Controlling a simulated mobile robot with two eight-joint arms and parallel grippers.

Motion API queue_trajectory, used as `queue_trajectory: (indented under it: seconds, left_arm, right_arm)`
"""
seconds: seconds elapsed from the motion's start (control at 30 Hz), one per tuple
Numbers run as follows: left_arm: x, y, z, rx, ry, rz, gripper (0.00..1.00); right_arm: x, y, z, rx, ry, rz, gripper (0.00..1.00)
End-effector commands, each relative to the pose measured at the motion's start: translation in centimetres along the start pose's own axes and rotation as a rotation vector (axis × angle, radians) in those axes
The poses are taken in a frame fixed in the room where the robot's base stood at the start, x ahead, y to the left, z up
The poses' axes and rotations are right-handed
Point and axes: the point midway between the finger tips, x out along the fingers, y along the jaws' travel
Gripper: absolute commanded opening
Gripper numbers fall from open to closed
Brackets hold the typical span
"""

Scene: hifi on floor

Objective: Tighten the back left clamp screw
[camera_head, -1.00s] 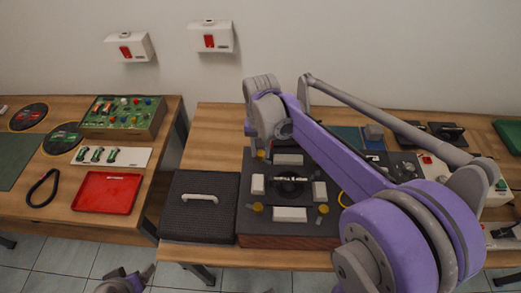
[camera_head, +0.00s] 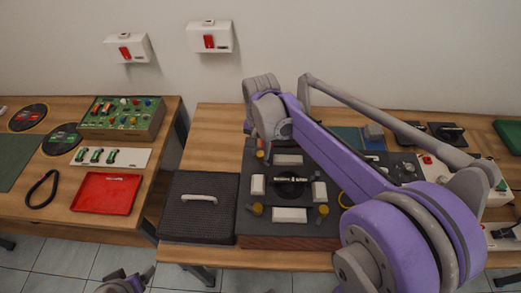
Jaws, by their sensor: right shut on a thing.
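A dark square device with a wooden base (camera_head: 290,242) lies on the right-hand table. White blocks surround a round black disc with pale lettering at its middle. Yellow clamp screws sit at its corners; the front left one (camera_head: 256,209) and front right one (camera_head: 323,210) are plain to see. The back left clamp screw (camera_head: 260,154) shows just below my right gripper (camera_head: 261,147). That gripper is shut on this screw, though my wrist hides most of the fingers. The back right corner is behind my right arm. Part of my left arm shows at the bottom left edge; its jaws are unclear.
A gap separates the two tables. The left table holds a red tray (camera_head: 106,193), a green board (camera_head: 122,118) and a black loop (camera_head: 42,188).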

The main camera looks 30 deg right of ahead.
Motion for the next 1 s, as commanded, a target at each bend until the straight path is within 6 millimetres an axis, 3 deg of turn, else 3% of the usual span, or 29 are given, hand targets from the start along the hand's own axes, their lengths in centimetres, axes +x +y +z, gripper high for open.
queue_trajectory:
  seconds: [0.03,0.07,0.2,0.57,0.67,1.0]
  left_arm:
    - [0.0,0.0,0.0,0.0,0.0,0.0,0.82]
    - [0.0,0.0,0.0,0.0,0.0,0.0,0.82]
    - [0.0,0.0,0.0,0.0,0.0,0.0,0.82]
    - [0.0,0.0,0.0,0.0,0.0,0.0,0.82]
    - [-0.1,0.0,-0.1,0.0,0.001,0.0,0.82]
    - [-0.6,0.0,-0.6,0.0,0.005,0.0,0.82]
  right_arm:
    - [0.0,0.0,0.0,0.001,0.0,0.0,0.0]
    - [0.0,0.0,0.0,0.001,0.0,0.0,0.36]
    - [0.0,0.0,0.0,0.0,0.0,0.0,0.61]
    - [-0.4,0.0,0.0,-0.001,0.0,0.0,0.62]
    - [-1.6,0.0,0.0,-0.001,0.0,0.0,0.62]
    - [-8.3,0.0,0.0,0.0,0.0,0.0,0.62]
